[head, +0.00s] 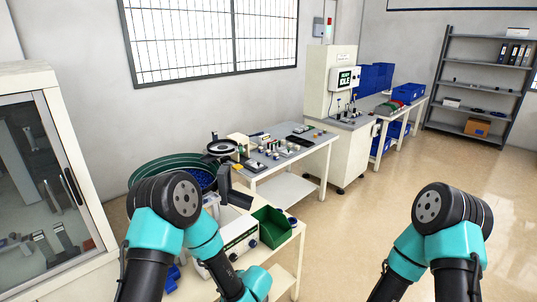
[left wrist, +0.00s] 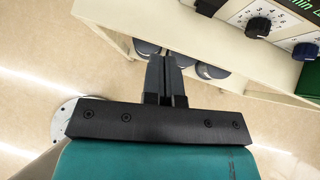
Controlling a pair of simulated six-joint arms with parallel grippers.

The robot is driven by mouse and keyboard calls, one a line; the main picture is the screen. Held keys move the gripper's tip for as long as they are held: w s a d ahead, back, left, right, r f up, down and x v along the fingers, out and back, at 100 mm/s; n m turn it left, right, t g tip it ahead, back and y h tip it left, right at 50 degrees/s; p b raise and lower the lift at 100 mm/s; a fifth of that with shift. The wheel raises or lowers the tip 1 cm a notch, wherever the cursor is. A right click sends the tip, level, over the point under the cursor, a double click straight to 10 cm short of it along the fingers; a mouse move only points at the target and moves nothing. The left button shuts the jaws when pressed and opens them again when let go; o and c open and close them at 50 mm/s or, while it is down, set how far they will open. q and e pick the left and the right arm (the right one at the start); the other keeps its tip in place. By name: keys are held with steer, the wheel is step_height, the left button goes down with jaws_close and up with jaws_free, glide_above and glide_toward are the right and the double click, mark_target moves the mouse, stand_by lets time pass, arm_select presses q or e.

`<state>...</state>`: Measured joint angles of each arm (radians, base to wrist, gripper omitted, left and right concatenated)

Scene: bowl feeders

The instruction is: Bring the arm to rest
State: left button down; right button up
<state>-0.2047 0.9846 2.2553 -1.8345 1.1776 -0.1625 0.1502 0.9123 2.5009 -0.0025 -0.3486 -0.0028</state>
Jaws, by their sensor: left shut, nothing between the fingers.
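My left gripper (left wrist: 166,75) shows in the left wrist view with its two dark fingers together and nothing between them. My right arm (head: 440,235) stands at the lower right of the head view, bent over open floor. Its gripper is out of view.
A green bowl feeder (head: 150,170) with blue parts, a control box with dials (left wrist: 255,18) and a green bin (head: 272,228) are close to my left arm. A glass-door cabinet (head: 40,190) stands at left. Floor at right is clear.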

arm_select(q)
steer(key=s+a+f+n+g+h, duration=0.2)
steer(key=s+n+h, duration=0.4)
steer(key=s+n, duration=0.4)
steer(key=s+a+f+n+g+h, duration=0.2)
steer(key=s+a+f+n+h, duration=0.2)
steer(key=s+n, duration=0.6)
step_height(320, 180, down, 3)
steer(key=n+h, duration=0.2)
steer(key=n, duration=0.4)
steer(key=shift+s+a+n, duration=0.2)
steer(key=shift+n, duration=0.2)
stand_by(4.8)
